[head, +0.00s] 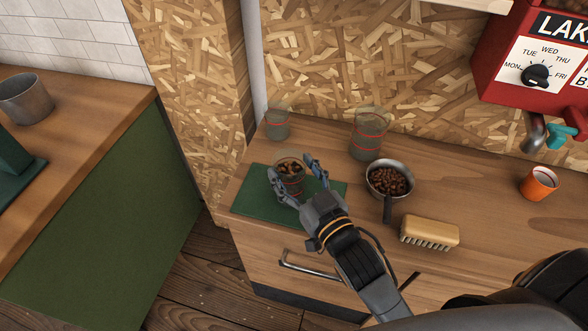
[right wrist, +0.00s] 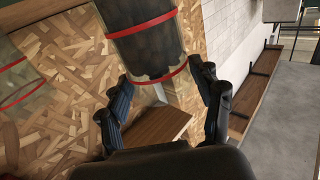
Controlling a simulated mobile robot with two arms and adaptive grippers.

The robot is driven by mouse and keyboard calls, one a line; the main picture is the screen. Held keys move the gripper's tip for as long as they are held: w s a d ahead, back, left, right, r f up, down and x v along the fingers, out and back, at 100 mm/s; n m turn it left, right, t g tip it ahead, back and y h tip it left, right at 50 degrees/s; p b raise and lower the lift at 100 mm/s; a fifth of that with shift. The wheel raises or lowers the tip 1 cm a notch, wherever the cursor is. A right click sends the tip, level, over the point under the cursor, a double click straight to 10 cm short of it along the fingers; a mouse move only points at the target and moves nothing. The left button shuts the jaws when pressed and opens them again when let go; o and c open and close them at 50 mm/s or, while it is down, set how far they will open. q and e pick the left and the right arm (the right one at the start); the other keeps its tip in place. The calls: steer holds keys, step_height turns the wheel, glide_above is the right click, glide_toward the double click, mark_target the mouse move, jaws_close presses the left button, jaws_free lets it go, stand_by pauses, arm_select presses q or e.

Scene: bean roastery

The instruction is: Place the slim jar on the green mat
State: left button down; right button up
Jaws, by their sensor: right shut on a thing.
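A clear glass jar (head: 289,164) with red bands and dark brown beans inside is between the fingers of my right gripper (head: 299,180), which is shut on it. It appears upright over the green mat (head: 246,205); I cannot tell whether its base touches the mat. In the right wrist view, the jar (right wrist: 147,40) is dark inside with red bands, between the fingers of my right gripper (right wrist: 163,85). The mat lies flat at the left end of the wooden counter, partly hidden by the gripper. My left gripper is not in view.
A short glass jar (head: 277,125) stands behind the mat, and a larger red-banded jar (head: 366,138) stands farther right. A pan of beans (head: 388,181), a brush (head: 429,232) and an orange cup (head: 539,184) are on the counter (head: 475,200). A red machine (head: 515,80) is at the right.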

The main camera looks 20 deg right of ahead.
steer(key=o, duration=1.8)
steer(key=shift+f, duration=0.1)
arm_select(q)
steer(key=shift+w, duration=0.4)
arm_select(e)
steer(key=shift+r, duration=0.2)
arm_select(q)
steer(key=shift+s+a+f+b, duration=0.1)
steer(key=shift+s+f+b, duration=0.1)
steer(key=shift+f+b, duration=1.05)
arm_select(e)
steer(key=s+d, duration=0.2)
steer(key=s, duration=0.9)
steer(key=shift+s+d, duration=0.15)
steer(key=shift+s, duration=0.25)
steer(key=shift+f, duration=0.15)
